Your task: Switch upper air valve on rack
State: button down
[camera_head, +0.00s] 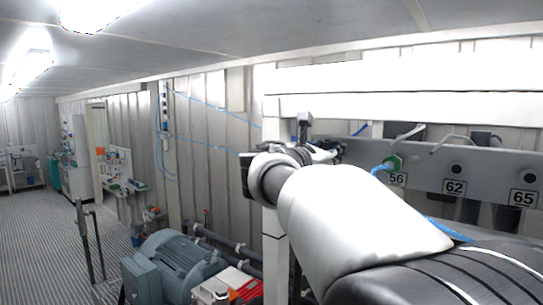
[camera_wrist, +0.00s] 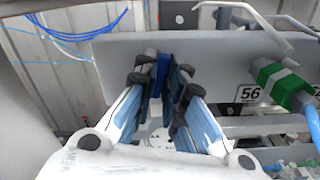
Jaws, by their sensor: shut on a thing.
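The grey rack panel (camera_head: 424,167) carries number labels and metal levers; it also shows in the wrist view (camera_wrist: 115,58). My gripper (camera_head: 328,152) is at the panel's left end, left of label 56. In the wrist view my gripper (camera_wrist: 164,72) has its blue-padded fingers close together against the panel front. It is shut on a small part there, which I take to be the upper air valve; the fingers hide most of it. A short grey piece (camera_wrist: 150,53) shows at the fingertips.
A green fitting (camera_head: 393,162) with a blue hose sits right of my gripper; it also shows in the wrist view (camera_wrist: 284,84). A bent lever (camera_wrist: 243,10) is above. A grey motor (camera_head: 178,268) stands low at left. The floor (camera_head: 50,230) further left is open.

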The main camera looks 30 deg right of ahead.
jog(key=shift+s+f+m+b, duration=0.1)
jog(key=shift+f+m+b, duration=0.05)
jog(key=shift+m+b, duration=3.25)
jog(key=shift+s+f+m+b, duration=0.1)
jog(key=shift+f+m+b, duration=0.05)
jog(key=shift+m+b, duration=3.2)
jog(key=shift+m+p, duration=0.6)
jog(key=shift+m, duration=0.15)
jog(key=c, duration=1.7)
grip_release()
jog(key=shift+o, duration=0.2)
jog(key=v, duration=1.2)
